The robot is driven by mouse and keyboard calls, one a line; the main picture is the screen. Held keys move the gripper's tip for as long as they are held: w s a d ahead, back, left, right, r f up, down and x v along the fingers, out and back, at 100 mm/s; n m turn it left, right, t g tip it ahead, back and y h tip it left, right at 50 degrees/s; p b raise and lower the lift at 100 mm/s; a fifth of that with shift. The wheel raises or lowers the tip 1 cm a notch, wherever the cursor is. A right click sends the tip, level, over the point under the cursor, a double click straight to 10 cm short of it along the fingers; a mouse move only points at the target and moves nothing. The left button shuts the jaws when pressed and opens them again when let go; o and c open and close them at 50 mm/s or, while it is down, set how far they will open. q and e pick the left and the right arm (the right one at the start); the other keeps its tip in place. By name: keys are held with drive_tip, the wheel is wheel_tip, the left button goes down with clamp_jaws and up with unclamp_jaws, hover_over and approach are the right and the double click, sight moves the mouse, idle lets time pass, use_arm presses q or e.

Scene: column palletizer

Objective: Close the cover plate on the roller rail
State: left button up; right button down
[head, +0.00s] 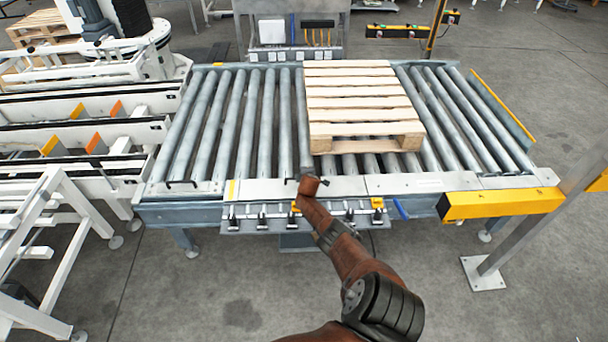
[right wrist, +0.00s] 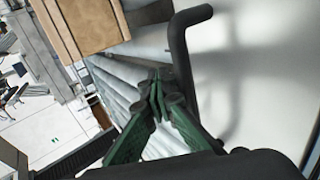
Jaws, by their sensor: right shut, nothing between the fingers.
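The cover plate (head: 262,190) is a pale metal strip on the near rail of the roller conveyor. It looks about flat in the head view, but I cannot tell whether it is fully down. A bent black handle (right wrist: 180,45) stands on the pale plate surface (right wrist: 255,60) in the right wrist view. My right gripper (right wrist: 163,88) has green fingers with their tips together, empty, close beside the handle; whether they touch it I cannot tell. In the head view my right arm reaches the rail and its wrist hides the fingers. My left gripper is not in view.
A wooden pallet (head: 362,100) lies on the rollers behind the rail. Several latches (head: 262,217) line the rail's front below the plate. A yellow guard (head: 502,203) and a grey post (head: 540,215) stand at the right. White frames (head: 60,215) fill the left.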

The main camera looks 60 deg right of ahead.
drive_tip(key=shift+s+f+b, duration=0.15)
drive_tip(key=shift+f+b, duration=0.25)
drive_tip(key=shift+f, duration=0.3)
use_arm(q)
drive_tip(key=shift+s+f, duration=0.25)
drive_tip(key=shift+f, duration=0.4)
use_arm(e)
drive_tip(key=shift+f, duration=0.1)
drive_tip(key=shift+s+a+f, duration=0.1)
drive_tip(key=shift+s+f, duration=0.1)
drive_tip(key=shift+f, duration=0.05)
use_arm(q)
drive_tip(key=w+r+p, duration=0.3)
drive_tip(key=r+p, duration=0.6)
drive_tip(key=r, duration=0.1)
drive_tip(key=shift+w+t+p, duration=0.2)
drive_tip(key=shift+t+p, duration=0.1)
drive_tip(key=shift+p, duration=0.1)
use_arm(e)
wheel_tip(320, 180, up, 16)
drive_tip(key=w, duration=0.1)
drive_tip(key=shift+d+f, duration=0.15)
drive_tip(key=shift+d, duration=0.1)
drive_tip(key=shift+s, duration=0.1)
